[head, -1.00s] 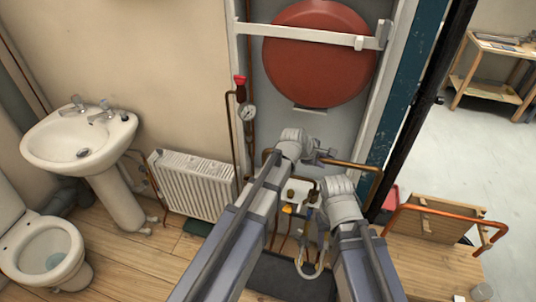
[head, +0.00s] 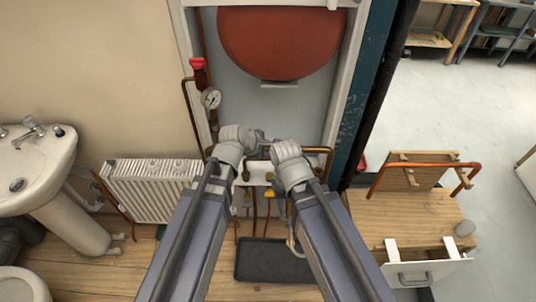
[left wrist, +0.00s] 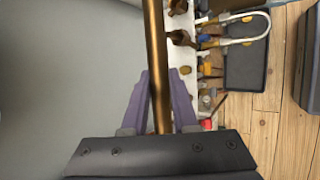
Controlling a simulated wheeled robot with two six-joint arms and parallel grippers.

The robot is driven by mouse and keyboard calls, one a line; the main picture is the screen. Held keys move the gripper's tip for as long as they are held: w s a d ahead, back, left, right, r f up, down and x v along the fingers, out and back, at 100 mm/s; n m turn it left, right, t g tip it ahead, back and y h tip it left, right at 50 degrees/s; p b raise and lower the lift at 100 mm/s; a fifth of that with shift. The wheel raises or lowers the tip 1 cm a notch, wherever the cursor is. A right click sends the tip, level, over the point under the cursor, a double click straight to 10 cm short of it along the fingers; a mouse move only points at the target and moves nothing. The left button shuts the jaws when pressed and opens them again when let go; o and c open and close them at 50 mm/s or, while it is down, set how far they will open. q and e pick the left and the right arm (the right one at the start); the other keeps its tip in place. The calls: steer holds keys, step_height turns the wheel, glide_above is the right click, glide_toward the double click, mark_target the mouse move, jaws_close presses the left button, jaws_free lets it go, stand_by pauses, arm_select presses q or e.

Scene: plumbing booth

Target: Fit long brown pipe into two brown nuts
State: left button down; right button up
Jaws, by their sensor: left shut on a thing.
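The long brown pipe (left wrist: 156,50) runs straight up the left wrist view between the purple fingers of my left gripper (left wrist: 160,85), which is shut on it. In the head view the pipe (head: 319,149) shows to the right of my right wrist and bends down at its right end; its middle is hidden by my wrists. My left gripper (head: 257,139) and right gripper (head: 268,148) are close together in front of the boiler niche. The right fingers are too hidden to judge. Two brown fittings (left wrist: 181,38), which look like the nuts, sit right of the pipe, apart from it.
A red tank (head: 280,40) is above, with a gauge (head: 211,99) and red valve (head: 198,65) left. A radiator (head: 150,188) and sink (head: 40,165) stand left. A wooden bench (head: 405,218) with an orange pipe (head: 425,166) stands right. A dark mat (head: 262,262) lies below.

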arm_select(q)
steer(key=shift+s+f, duration=0.1)
steer(key=shift+s, duration=0.5)
steer(key=shift+w, duration=0.15)
steer(key=w, duration=1)
steer(key=shift+w, duration=0.3)
stand_by(0.5)
steer(key=shift+f, duration=0.25)
stand_by(0.5)
steer(key=shift+f+b, duration=2.3)
steer(key=shift+b, duration=0.25)
